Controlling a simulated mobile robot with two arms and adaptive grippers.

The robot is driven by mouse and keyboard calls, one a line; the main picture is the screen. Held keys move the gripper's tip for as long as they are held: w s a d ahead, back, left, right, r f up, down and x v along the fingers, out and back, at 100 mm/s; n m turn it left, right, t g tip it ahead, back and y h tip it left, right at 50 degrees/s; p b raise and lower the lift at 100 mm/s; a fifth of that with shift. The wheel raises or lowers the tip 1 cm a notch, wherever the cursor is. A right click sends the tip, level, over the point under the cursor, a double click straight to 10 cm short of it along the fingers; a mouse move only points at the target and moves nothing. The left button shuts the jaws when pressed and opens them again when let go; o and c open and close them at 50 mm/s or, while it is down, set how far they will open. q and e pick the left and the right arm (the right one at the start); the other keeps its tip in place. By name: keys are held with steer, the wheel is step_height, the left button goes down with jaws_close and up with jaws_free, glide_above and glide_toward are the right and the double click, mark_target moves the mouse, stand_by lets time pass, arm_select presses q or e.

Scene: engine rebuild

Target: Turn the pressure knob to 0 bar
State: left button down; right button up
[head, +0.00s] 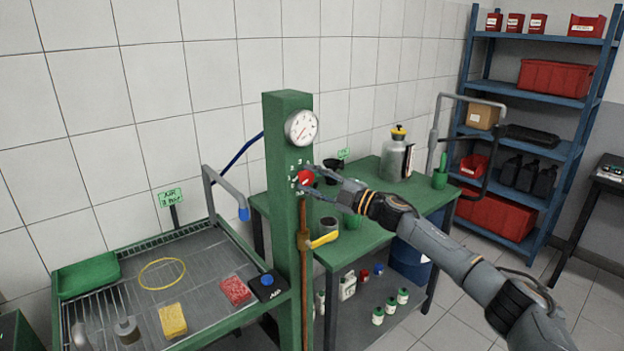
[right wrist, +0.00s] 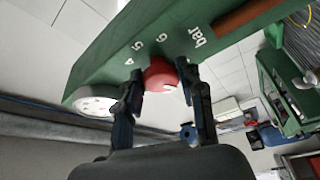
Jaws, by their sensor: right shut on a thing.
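The red pressure knob (head: 305,178) sits on the front of a green post (head: 289,120), with white numbers around it. A round white gauge (head: 301,127) is mounted above it on the post. My right gripper (head: 308,178) reaches in from the right and is shut on the knob. In the right wrist view the red knob (right wrist: 161,76) lies between the two dark fingers of the gripper (right wrist: 160,84). The marks 4, 5, 6 and "bar" show beside it; the knob's pointer cannot be made out. My left gripper is not in view.
A green wash tray (head: 215,318) with sponges and a yellow ring stands at the left. A yellow-handled valve (head: 325,240) is on the pipe below the knob. A green bench (head: 405,213) with a canister (head: 397,158) stands behind my right arm.

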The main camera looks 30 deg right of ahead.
steer(key=shift+r+n+g+p, duration=0.15)
steer(key=shift+n+g+p, duration=0.85)
steer(key=shift+n, duration=1.3)
steer(key=o, duration=1.2)
steer(key=shift+c, duration=0.2)
steer(key=v, duration=1.2)
steer(key=shift+a, duration=0.1)
